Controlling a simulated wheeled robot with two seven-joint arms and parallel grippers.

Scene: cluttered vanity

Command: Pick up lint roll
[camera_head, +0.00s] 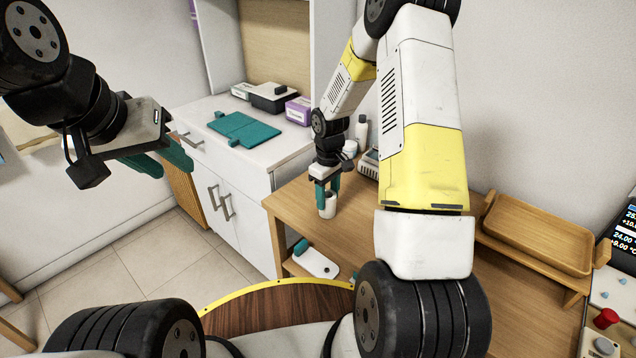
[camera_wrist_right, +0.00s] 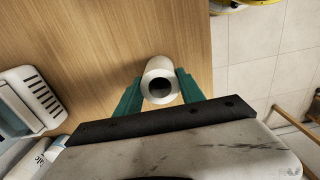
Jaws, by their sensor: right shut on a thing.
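The lint roll is a white hollow cylinder (camera_wrist_right: 159,67) between the green fingers of my right gripper (camera_wrist_right: 158,92) in the right wrist view. In the head view the white lint roll (camera_head: 327,208) is under my right gripper (camera_head: 327,190), at the left part of the wooden table. The right gripper is shut on the roll, with one finger on each side. I cannot tell whether the roll touches the table. My left gripper (camera_head: 165,160) is at the upper left of the head view, away from the table, with green fingers; its opening is unclear.
The wooden table (camera_head: 350,215) holds a wooden tray (camera_head: 540,235) at the right and bottles and a white slotted holder (camera_head: 369,163) behind the gripper. A low shelf holds a white item (camera_head: 317,262).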

